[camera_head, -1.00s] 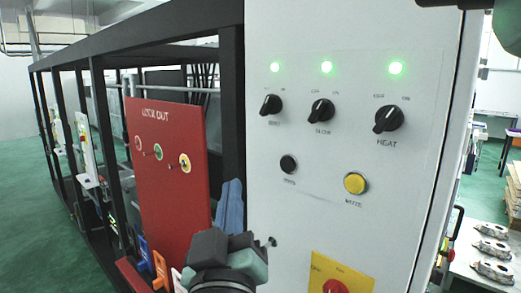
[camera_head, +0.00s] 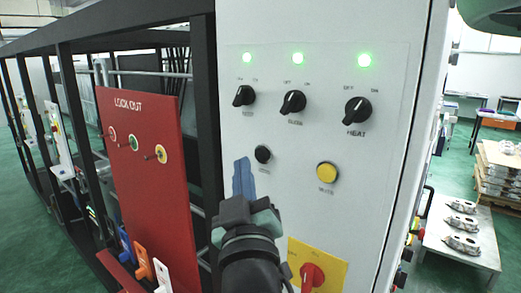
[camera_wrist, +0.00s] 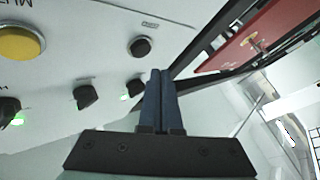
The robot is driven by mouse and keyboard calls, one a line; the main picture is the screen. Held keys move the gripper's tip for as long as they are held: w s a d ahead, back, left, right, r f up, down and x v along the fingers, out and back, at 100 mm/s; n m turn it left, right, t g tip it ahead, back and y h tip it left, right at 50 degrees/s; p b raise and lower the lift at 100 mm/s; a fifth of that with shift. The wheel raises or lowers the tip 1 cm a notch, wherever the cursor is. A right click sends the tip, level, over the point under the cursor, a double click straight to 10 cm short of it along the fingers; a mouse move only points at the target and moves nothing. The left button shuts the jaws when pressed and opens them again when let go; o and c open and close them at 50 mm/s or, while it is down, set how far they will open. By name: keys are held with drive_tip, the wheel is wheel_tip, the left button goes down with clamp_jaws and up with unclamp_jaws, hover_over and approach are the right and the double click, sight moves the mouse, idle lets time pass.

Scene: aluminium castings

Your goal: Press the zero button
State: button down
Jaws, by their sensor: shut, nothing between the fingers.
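The black round push button (camera_head: 263,154) sits on the white panel, below the knobs and left of the yellow button (camera_head: 327,173). Its small label is too blurred to read for sure. In the wrist view the black button (camera_wrist: 140,46) shows just left of the fingertips. My gripper (camera_head: 242,163) is shut and empty, its blue fingers held together pointing up. Its tips show just left of the black button in the head view, and also in the wrist view (camera_wrist: 159,74). I see no contact with the button; the depth gap is hard to judge.
Three black knobs (camera_head: 293,102) with lit green lamps sit above. A red rotary switch on a yellow plate (camera_head: 330,262) is below. A red lockout board (camera_head: 148,185) and the black frame (camera_head: 205,110) stand left. Castings lie on a table (camera_head: 450,240) at right.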

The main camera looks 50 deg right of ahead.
sight(255, 152)
drive_tip(key=shift+d, duration=0.8)
drive_tip(key=shift+d, duration=0.1)
idle(1.4)
drive_tip(key=shift+w+d, duration=0.1)
drive_tip(key=shift+d, duration=0.2)
drive_tip(key=shift+d+p, duration=0.3)
drive_tip(key=shift+d, duration=0.15)
idle(0.7)
idle(0.3)
drive_tip(key=shift+a, duration=0.8)
drive_tip(key=shift+a, duration=0.1)
drive_tip(key=shift+s+a+b, duration=0.15)
drive_tip(key=shift+a+b, duration=0.25)
drive_tip(key=shift+a, duration=0.8)
drive_tip(key=shift+s+a+b, duration=0.1)
drive_tip(key=shift+a+b, duration=0.3)
drive_tip(key=shift+a, duration=0.8)
